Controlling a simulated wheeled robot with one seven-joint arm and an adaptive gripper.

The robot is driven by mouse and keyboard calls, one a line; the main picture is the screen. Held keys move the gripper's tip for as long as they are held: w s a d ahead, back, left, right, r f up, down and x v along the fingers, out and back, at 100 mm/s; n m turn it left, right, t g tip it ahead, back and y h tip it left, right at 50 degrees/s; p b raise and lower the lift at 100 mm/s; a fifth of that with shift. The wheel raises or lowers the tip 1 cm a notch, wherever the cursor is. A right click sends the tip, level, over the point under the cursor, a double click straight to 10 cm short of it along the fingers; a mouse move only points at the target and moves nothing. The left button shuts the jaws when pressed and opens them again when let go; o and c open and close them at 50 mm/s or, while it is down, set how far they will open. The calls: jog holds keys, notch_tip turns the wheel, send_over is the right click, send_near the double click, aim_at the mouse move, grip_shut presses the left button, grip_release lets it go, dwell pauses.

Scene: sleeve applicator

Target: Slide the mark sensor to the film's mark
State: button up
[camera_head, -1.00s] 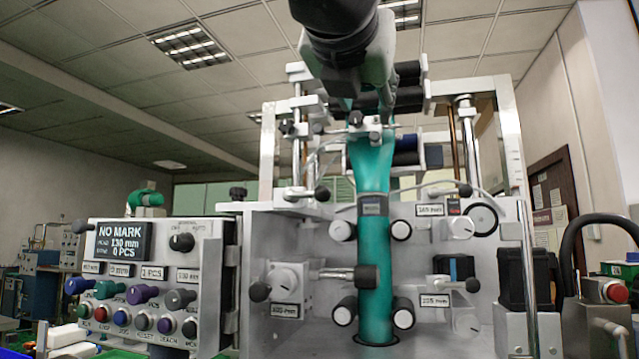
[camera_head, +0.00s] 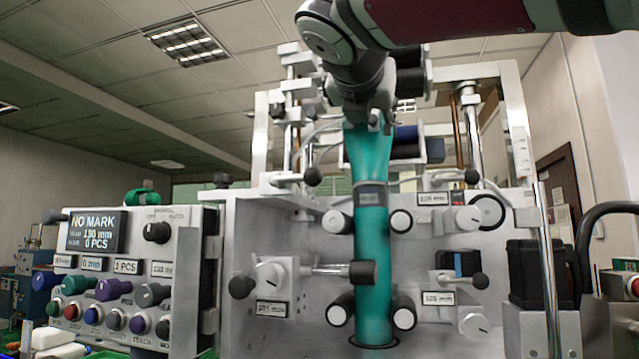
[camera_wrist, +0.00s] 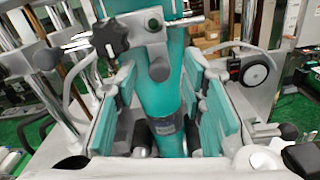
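The film (camera_head: 374,255) is a teal tube hanging upright down the middle of the machine. A grey printed patch (camera_head: 371,197) crosses it below its wide upper part; the patch also shows in the wrist view (camera_wrist: 165,127). My gripper (camera_head: 372,118) is in front of the film's upper part. In the wrist view its teal finger pads (camera_wrist: 160,118) are spread apart, with film seen between them and nothing clamped. A dark star knob (camera_wrist: 111,37) and a small clamp block (camera_wrist: 156,58) sit on a cross rod before the film, probably the mark sensor's mount. In the head view my gripper hides them.
A control box (camera_head: 125,280) at left has a display (camera_head: 92,233) reading "NO MARK". Rollers, knobs and a rod with a black end (camera_head: 362,272) flank the lower film. Metal posts (camera_head: 515,130) stand either side. A black-handled knob (camera_head: 475,281) juts out at right.

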jog(key=shift+x, duration=1.45)
grip_shut()
